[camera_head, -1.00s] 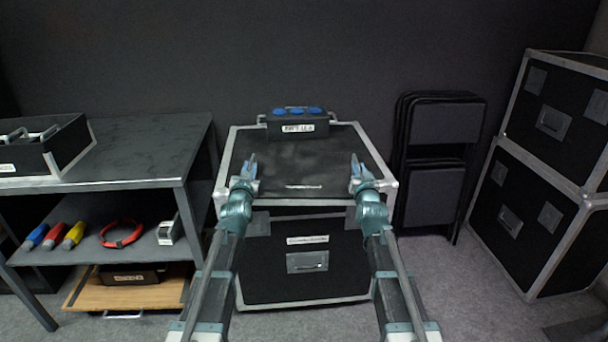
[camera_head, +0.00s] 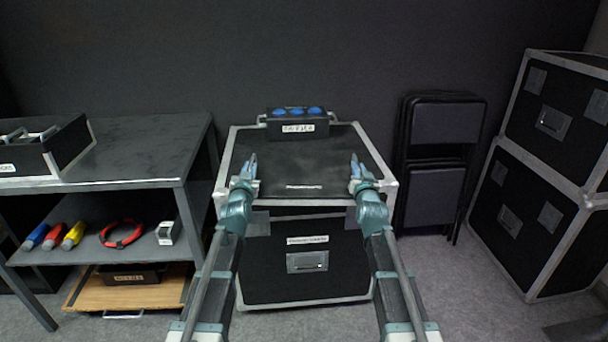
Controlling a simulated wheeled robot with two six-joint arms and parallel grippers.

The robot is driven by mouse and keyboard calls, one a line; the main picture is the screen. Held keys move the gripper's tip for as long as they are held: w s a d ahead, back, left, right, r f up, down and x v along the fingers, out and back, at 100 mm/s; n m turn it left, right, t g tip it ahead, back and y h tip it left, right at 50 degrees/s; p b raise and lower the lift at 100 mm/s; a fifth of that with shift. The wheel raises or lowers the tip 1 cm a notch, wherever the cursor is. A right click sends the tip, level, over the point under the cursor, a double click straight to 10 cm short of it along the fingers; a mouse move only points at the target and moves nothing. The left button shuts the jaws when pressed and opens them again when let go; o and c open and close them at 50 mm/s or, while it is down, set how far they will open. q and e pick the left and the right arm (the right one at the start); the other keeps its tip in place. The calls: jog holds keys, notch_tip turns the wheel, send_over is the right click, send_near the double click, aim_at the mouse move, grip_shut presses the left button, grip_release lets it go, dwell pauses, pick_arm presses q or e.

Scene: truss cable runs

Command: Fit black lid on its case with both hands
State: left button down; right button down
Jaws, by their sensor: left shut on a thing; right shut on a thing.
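A black panel that looks like the lid (camera_head: 303,170) spans the space between my grippers, with a pale label near its front. Its outline is hard to tell from the black top around it. My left gripper (camera_head: 249,170) is shut on its left side and my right gripper (camera_head: 357,170) on its right side. Below is a large black case (camera_head: 275,270) with silver edges, a label and a front latch. A small black box (camera_head: 297,130) with a white label, several blue round tops and side handles stands at the back. Whether the panel touches anything below is hidden.
A grey shelf unit (camera_head: 140,150) on the left carries an open black tray (camera_head: 70,148), coloured tools and a red cable ring (camera_head: 121,233). Folded chairs (camera_head: 437,150) lean at the wall. Stacked black cases (camera_head: 540,170) stand at the right. Floor is bare between.

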pick_arm(q)
jog(key=shift+r, duration=0.15)
pick_arm(e)
jog(key=shift+r, duration=0.15)
